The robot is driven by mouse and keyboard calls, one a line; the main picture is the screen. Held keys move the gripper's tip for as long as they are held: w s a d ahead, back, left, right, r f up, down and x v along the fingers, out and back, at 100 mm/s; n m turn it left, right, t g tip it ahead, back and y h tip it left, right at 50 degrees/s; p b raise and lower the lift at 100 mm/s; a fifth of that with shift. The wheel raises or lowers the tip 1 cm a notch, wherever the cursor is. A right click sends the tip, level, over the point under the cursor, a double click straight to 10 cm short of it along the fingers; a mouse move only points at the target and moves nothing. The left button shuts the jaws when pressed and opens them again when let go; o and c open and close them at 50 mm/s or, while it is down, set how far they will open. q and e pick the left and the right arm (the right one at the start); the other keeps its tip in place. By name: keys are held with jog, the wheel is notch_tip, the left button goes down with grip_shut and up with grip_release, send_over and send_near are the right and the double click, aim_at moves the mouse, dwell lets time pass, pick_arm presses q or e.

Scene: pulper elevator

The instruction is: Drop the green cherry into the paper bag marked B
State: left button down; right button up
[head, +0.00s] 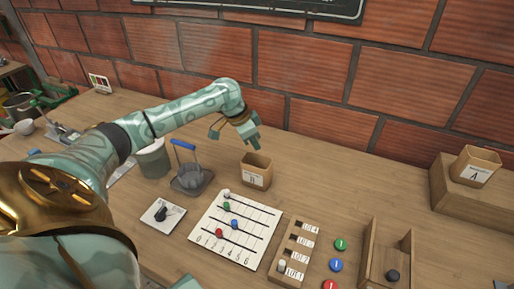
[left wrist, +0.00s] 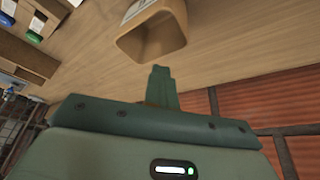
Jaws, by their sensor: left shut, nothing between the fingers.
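A small brown paper bag (head: 257,175) with a white label stands upright and open-topped on the bench; the letter on it is small but looks like B. In the left wrist view the bag's (left wrist: 150,38) open mouth faces the camera, and I see no cherry in the visible part. My left gripper (head: 253,143) is just above and behind the bag, apart from it. Its fingers (left wrist: 162,80) are shut and empty. I cannot make out a green cherry for certain; part of the bag's inside is hidden. My right gripper is not in view.
Bag A (head: 476,166) stands on a wooden box (head: 460,197) at right. Before bag B lie a numbered board (head: 232,240) with coloured beads, a slotted rack (head: 293,250) and round buttons (head: 336,265). A blue-handled tool (head: 187,175) stands left. A brick wall (head: 330,65) closes the back.

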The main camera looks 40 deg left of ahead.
pick_arm(q)
jog(key=c, duration=1.7)
grip_release()
jog(key=shift+r, duration=0.1)
jog(key=p+v, duration=0.5)
jog(key=v, duration=1.1)
jog(key=shift+s+p, duration=0.1)
jog(key=shift+p, duration=0.3)
